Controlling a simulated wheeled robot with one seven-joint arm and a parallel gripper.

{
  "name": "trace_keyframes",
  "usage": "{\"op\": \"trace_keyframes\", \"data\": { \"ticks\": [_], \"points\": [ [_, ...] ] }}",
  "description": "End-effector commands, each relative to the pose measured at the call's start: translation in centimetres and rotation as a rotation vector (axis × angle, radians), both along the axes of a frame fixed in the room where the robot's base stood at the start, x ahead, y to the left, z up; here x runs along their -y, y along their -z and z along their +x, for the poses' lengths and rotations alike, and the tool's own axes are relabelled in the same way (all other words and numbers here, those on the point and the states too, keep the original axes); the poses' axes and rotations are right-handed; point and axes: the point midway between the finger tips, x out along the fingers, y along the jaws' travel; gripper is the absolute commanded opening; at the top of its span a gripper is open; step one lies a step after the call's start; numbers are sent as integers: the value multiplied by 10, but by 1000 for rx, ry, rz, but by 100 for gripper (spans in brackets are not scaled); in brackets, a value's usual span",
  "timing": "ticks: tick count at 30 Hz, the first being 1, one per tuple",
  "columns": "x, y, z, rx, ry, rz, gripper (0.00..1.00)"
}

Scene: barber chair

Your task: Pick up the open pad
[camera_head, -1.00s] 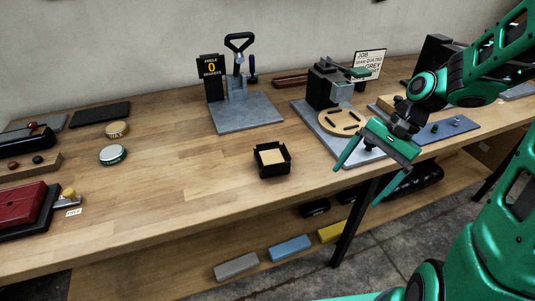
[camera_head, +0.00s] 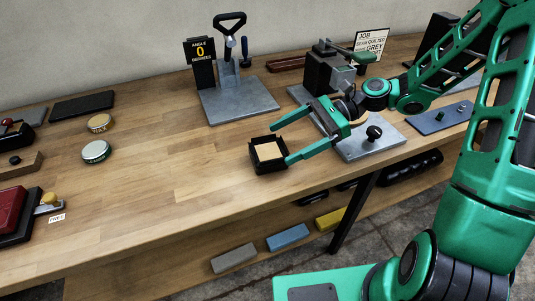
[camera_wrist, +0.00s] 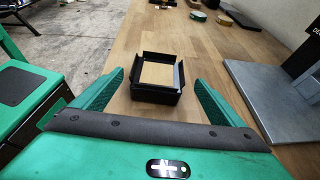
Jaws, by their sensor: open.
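The open pad is a small black square tray with a tan inner face. In the head view the open pad (camera_head: 268,153) lies on the wooden bench near its front edge. In the wrist view the open pad (camera_wrist: 158,77) sits just ahead of the fingertips, between their lines. My gripper (camera_head: 279,143) is open and empty, its two green fingers pointing left toward the pad, one behind and one in front of its right side. The fingers also show in the wrist view (camera_wrist: 158,82), spread wider than the pad. I cannot tell whether a finger touches it.
A grey press base (camera_head: 238,100) stands behind the pad. A metal plate with a black knob (camera_head: 374,133) is to the right. Two round tins (camera_head: 96,151) lie to the left. Bare bench (camera_head: 190,180) is left of the pad. Blocks (camera_head: 288,237) sit on the lower shelf.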

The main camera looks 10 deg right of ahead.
Motion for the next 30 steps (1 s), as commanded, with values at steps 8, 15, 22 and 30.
{"op": "trace_keyframes", "data": {
  "ticks": [8, 15, 22, 30],
  "points": [
    [-20, 8, -5, 1, -4, -1, 92],
    [-49, 22, -13, -1, -7, 0, 92],
    [-63, 28, -15, 3, -3, -3, 92],
    [-62, 28, -14, 3, -2, -3, 73]
  ]
}}
